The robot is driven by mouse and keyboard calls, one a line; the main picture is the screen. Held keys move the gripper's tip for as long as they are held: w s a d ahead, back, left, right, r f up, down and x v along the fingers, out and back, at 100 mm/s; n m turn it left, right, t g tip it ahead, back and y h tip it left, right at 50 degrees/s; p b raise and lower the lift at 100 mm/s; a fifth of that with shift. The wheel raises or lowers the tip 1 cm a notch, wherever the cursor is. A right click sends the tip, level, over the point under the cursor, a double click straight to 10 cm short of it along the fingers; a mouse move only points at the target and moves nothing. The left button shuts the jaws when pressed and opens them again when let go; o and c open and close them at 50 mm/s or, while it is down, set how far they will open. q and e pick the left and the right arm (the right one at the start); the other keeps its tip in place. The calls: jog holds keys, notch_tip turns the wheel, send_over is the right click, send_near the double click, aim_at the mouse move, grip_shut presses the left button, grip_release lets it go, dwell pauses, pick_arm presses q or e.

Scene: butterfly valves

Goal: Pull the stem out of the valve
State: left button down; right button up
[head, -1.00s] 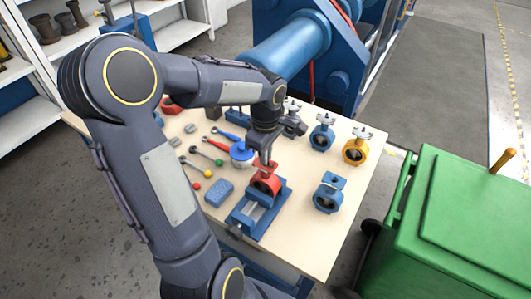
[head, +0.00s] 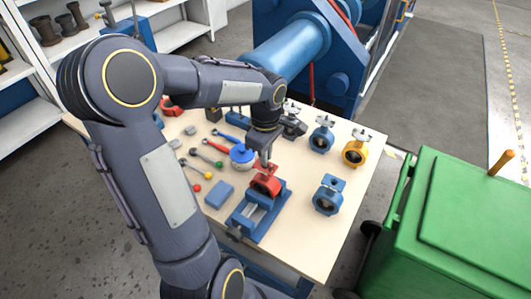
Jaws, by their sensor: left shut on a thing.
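The red butterfly valve (head: 266,185) sits upright in a blue vise (head: 258,221) on the table, its round opening facing the front. My left gripper (head: 264,162) points down right above the valve. It is shut on the stem, at the valve's top flange. The fingers hide most of the stem, so I cannot tell how deep it sits in the valve. My right gripper is not in view.
A blue valve (head: 328,197) and a yellow valve (head: 355,150) stand to the right, with another blue valve (head: 321,137) behind. A green bin (head: 455,225) stands right of the table.

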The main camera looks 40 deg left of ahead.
pick_arm(q)
jog(key=shift+r+p, duration=2.1)
jog(key=shift+r, duration=0.9)
dwell(3.8)
jog(key=shift+r+p, duration=1.95)
jog(key=shift+r, duration=1)
